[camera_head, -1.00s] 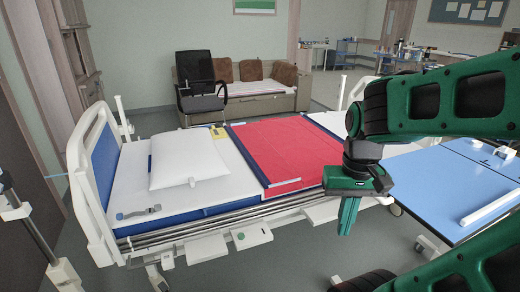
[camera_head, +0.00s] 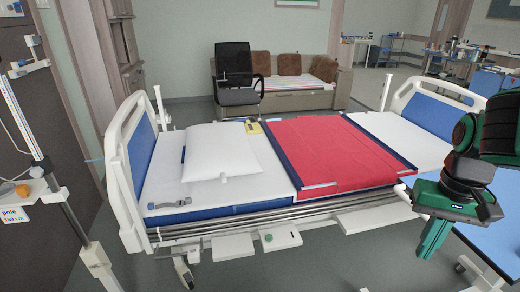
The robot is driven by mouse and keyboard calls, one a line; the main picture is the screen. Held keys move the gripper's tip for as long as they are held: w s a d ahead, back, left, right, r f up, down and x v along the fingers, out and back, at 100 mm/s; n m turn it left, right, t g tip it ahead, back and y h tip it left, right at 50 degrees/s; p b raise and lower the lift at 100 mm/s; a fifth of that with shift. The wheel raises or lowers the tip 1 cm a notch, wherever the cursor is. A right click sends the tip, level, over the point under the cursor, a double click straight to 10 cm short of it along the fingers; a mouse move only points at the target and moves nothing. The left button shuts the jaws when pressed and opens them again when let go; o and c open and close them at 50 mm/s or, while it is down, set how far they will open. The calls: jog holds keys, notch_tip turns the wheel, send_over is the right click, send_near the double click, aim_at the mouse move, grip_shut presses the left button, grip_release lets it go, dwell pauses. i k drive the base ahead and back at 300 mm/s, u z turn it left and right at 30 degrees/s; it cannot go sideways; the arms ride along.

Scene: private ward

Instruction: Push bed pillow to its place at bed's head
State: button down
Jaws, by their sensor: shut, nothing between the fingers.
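The white bed pillow (camera_head: 221,151) lies flat on the left part of the mattress, with a bare white strip (camera_head: 162,172) between it and the blue-and-white headboard (camera_head: 134,150) at the left end. The bed (camera_head: 225,204) stretches across the middle of the view. My gripper (camera_head: 431,245) is at the lower right, pointing down, shut and empty. It is in front of the bed's right end, well apart from the pillow. Nothing hides the pillow.
A red sheet (camera_head: 345,155) with dark edges covers the bed's middle. A grey strap (camera_head: 170,204) and a yellow item (camera_head: 254,128) lie near the pillow. A blue-topped table (camera_head: 490,250) is at the right, a pole stand (camera_head: 50,190) at the left. Floor shows before the bed.

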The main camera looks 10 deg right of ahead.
aim_at(223, 151)
jog(key=i, duration=1.3)
jog(key=u, duration=0.65)
